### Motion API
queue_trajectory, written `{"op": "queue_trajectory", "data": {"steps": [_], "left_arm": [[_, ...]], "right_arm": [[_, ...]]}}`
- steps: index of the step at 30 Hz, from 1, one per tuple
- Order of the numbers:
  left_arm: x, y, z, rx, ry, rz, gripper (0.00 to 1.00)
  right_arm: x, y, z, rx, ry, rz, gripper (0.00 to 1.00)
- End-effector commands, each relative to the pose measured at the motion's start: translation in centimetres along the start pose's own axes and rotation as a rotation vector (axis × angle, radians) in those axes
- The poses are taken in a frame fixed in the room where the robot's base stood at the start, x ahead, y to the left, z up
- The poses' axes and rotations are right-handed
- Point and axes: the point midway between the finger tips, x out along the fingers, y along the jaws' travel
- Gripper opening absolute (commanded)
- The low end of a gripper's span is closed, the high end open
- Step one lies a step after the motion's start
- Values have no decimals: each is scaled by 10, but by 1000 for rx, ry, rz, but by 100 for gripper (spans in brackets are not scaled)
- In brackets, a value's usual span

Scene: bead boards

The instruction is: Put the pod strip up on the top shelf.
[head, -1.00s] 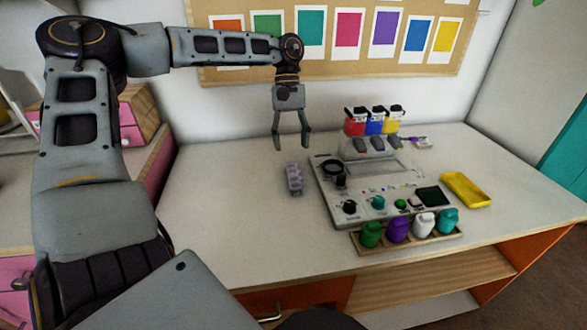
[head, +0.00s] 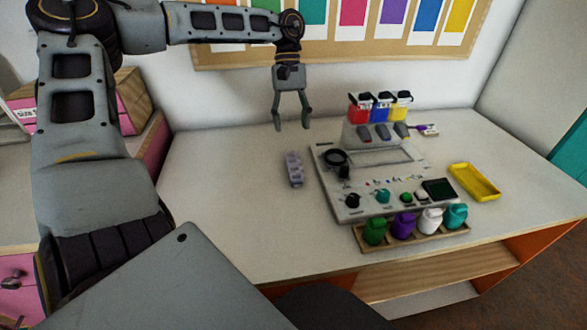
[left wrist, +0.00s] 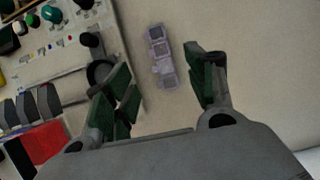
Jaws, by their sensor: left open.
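The pod strip (head: 292,169) is a small pale lilac strip of see-through cups lying on the white tabletop, left of the grey board. It also shows in the left wrist view (left wrist: 160,58), between and beyond my fingers. My left gripper (head: 291,122) hangs fingers down above the table, on the wall side of the strip. Its fingers are apart, empty, and not touching the strip. A wooden shelf (head: 440,271) shows under the tabletop's front edge, above a paler lower one (head: 430,303). My right gripper is out of view.
The grey board (head: 350,207) carries knobs and a black ring. Red, blue and yellow boxes (head: 381,107) stand behind it. A wooden rack (head: 420,240) of coloured bottles is in front. A yellow tray (head: 488,190) lies right. The table left of the strip is clear.

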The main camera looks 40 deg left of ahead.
Motion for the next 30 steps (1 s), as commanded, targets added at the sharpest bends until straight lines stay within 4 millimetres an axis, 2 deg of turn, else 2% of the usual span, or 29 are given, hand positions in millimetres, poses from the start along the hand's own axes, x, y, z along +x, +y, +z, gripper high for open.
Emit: {"op": "queue_trajectory", "data": {"steps": [18,23,30], "left_arm": [[73,0,0,1,-2,0,55],[81,0,0,1,0,0,55],[82,0,0,0,0,0,55]], "right_arm": [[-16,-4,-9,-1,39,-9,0],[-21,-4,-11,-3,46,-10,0],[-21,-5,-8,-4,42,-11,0]]}}
